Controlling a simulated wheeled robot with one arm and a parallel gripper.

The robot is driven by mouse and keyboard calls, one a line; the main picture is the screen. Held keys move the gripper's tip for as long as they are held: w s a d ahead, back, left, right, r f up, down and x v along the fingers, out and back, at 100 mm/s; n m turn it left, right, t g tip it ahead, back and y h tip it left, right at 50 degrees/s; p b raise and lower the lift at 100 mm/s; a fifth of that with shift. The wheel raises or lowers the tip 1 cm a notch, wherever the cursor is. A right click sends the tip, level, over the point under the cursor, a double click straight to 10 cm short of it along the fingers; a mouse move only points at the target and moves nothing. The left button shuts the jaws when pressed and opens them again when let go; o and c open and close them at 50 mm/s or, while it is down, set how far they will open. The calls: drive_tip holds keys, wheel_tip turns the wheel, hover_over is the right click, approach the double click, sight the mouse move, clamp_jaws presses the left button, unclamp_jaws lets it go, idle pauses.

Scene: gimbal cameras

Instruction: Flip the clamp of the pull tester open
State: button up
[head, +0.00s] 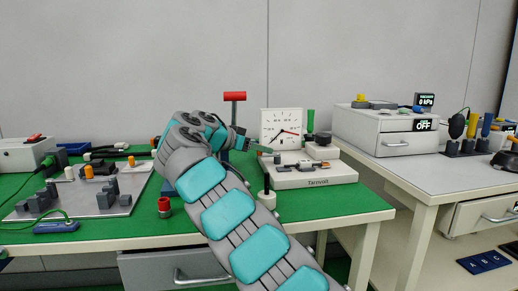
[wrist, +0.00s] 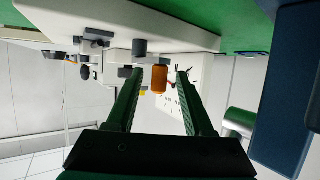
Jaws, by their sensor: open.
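The pull tester (head: 315,176) stands at the back right of the green bench, with a white base and a square white dial (head: 281,127). Its grey and dark fittings (head: 310,164) sit on the base; I cannot tell which one is the clamp. My gripper (head: 262,147) is at the tester's left side, just below the dial, partly hidden by my arm. In the wrist view, which is upside down, my gripper (wrist: 160,74) is open. An orange cylinder (wrist: 159,79) shows between its fingertips, close to a grey cylinder (wrist: 139,46); whether a finger touches it is unclear.
A red-topped post (head: 235,97) stands behind my arm. A black-knobbed post (head: 266,186) is near the tester's left front. A plate with grey blocks (head: 85,195) lies at left, with a red-and-grey piece (head: 164,206) beside it. A second bench (head: 420,170) stands at right.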

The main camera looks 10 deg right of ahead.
drive_tip(key=v, duration=0.7)
drive_tip(key=shift+s+a+p, duration=0.25)
drive_tip(key=shift+a+p, duration=0.05)
drive_tip(key=shift+r, duration=0.15)
